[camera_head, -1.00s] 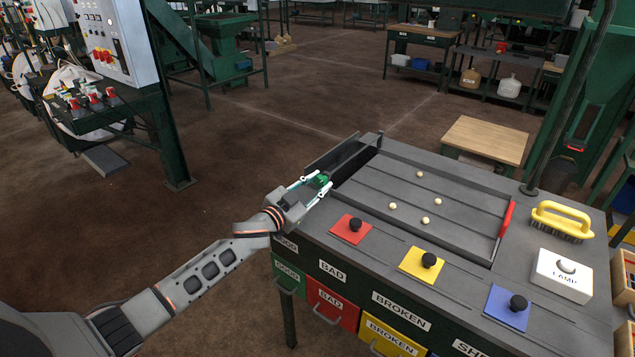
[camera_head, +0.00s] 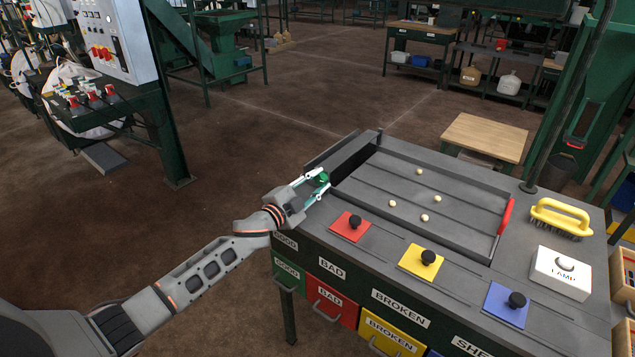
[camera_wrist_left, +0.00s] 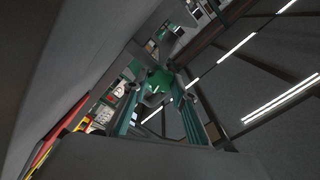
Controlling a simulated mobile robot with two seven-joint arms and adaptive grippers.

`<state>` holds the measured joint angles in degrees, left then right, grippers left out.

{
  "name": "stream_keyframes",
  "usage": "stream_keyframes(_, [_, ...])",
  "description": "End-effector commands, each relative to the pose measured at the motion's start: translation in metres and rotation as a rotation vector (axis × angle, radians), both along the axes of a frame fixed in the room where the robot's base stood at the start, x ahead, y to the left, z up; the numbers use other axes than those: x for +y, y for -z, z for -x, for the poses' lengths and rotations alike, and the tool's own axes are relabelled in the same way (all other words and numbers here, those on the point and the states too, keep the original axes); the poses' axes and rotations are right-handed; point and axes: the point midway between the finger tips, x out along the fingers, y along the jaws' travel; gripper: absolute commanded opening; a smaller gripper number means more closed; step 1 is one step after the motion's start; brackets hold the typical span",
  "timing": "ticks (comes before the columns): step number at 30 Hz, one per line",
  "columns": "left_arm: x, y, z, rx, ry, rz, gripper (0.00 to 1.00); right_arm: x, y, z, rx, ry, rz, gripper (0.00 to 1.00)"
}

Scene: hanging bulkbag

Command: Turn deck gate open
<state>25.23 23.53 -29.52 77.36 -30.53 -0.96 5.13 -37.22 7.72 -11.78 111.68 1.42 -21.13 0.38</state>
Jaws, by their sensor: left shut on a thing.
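The grey sorting deck (camera_head: 460,225) on the bench has long ridges, several small pale balls (camera_head: 437,199) and a red strip (camera_head: 507,216) at its right end. A dark slot and an upright grey plate (camera_head: 332,151) lie along its left end. My left gripper (camera_head: 322,184) is at the front of that end, shut on a green knob (camera_head: 321,178). The green knob also shows between the fingers in the left wrist view (camera_wrist_left: 158,81). How the knob joins the gate is hidden. My right gripper is out of view.
Red (camera_head: 350,226), yellow (camera_head: 421,263) and blue (camera_head: 507,305) plates with black knobs line the bench front. A yellow brush (camera_head: 561,218) and a white lamp box (camera_head: 561,274) stand at right. The floor left of the bench is clear.

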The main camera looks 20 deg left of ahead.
Motion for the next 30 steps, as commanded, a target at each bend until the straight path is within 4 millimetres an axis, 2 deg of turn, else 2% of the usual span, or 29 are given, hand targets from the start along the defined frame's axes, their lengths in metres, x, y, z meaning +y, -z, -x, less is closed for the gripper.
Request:
stream_keyframes(12, [0.0, 0.001, 0.0, -0.002, 0.0, -0.009, 0.04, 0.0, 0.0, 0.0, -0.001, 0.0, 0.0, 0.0])
stream_keyframes(13, [0.0, 0.001, 0.0, -0.002, 0.0, -0.009, 0.34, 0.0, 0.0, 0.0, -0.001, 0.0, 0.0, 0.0])
stream_keyframes(14, [0.0, 0.001, 0.0, -0.002, 0.0, -0.009, 0.41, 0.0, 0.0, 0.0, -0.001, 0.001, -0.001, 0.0])
stream_keyframes(15, [0.0, 0.001, 0.0, -0.001, 0.0, -0.008, 0.43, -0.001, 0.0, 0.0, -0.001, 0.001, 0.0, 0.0])
stream_keyframes(25, [0.001, 0.0, 0.001, -0.001, 0.0, -0.007, 0.43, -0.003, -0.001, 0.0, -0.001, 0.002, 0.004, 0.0])
stream_keyframes(30, [0.006, 0.001, 0.014, -0.001, -0.001, -0.007, 0.43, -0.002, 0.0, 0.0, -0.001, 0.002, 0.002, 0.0])
